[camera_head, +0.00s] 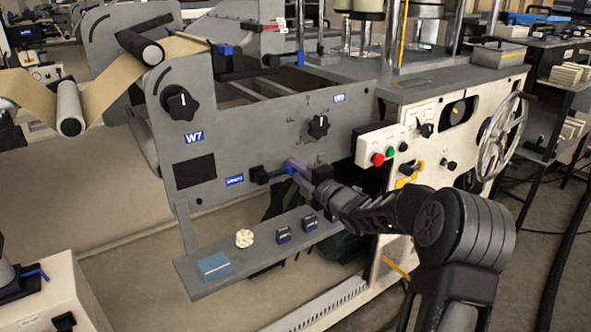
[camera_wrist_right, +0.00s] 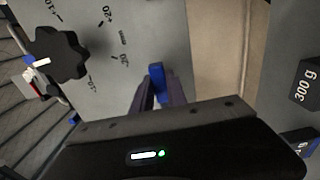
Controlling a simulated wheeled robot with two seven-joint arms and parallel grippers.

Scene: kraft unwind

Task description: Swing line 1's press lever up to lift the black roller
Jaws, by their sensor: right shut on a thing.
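The press lever (camera_head: 272,175), a dark bar with a blue end, sits low on the grey panel (camera_head: 255,135) marked W7. It lies roughly level, pointing right from its pivot. My right gripper (camera_head: 297,166) is shut on its blue end. In the right wrist view, the blue end (camera_wrist_right: 156,78) shows between the fingers of my right gripper (camera_wrist_right: 158,95); the black wrist housing hides what lies below. The black roller (camera_head: 136,45) is at the panel's upper left, with the brown kraft web (camera_head: 180,48) by it. My left gripper is not in view.
A shelf (camera_head: 205,282) below the panel carries a blue block (camera_head: 214,266), a pale round piece (camera_head: 244,238) and two dark weights (camera_head: 283,235). Black knobs (camera_head: 179,103) stand out from the panel. A control box (camera_head: 388,146) and handwheel (camera_head: 500,135) are to the right.

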